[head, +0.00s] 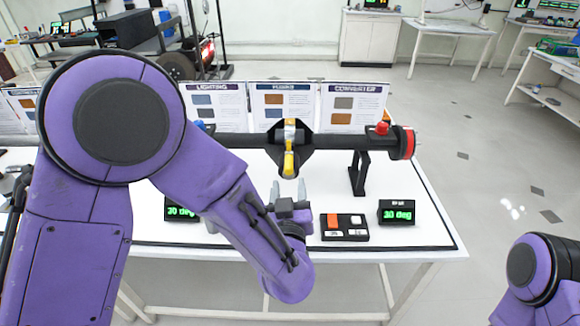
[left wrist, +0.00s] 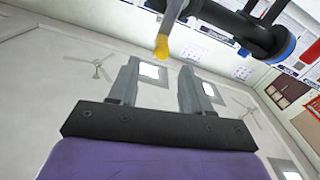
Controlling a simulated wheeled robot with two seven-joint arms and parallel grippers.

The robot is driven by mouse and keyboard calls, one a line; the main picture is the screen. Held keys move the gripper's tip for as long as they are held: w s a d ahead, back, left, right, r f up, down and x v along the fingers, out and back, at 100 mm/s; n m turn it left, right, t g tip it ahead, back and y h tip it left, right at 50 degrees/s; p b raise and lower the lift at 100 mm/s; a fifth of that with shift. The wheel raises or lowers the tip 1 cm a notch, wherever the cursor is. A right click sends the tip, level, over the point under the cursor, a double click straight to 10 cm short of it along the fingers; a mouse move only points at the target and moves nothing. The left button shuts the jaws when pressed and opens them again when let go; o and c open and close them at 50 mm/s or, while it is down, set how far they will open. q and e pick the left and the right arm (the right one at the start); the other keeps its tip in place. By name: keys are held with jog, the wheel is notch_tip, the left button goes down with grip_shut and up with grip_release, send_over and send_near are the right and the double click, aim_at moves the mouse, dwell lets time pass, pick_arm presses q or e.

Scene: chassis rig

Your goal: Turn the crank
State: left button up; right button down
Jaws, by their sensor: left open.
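The crank (head: 289,163) has a yellow handle that hangs down from the black hub in the middle of a horizontal black axle (head: 240,140). Its yellow tip (left wrist: 162,48) also shows in the left wrist view, near the space between the fingertips and apart from both. My left gripper (head: 288,192) is open and empty, with its fingers pointing up just below the handle. It also shows in the left wrist view (left wrist: 158,66). My right gripper is out of view; only part of my right arm shows at the lower right.
A black stand (head: 359,173) supports the axle, which ends in a red disc (head: 407,142). A button box (head: 344,227) and a display reading 30 deg (head: 397,212) stand on the white table (head: 425,232). Upright panels (head: 356,103) stand behind the axle.

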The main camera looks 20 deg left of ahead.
aim_at(288, 164)
pick_arm(q)
jog(key=p+x, duration=0.2)
jog(key=x, duration=0.7)
jog(key=shift+f, duration=0.1)
jog(key=shift+w+a+f, duration=0.1)
jog(key=shift+w+a, duration=0.1)
jog(key=shift+w, duration=0.3)
jog(key=c, duration=0.8)
jog(key=shift+s+a, duration=0.1)
jog(key=shift+s, duration=0.05)
grip_shut()
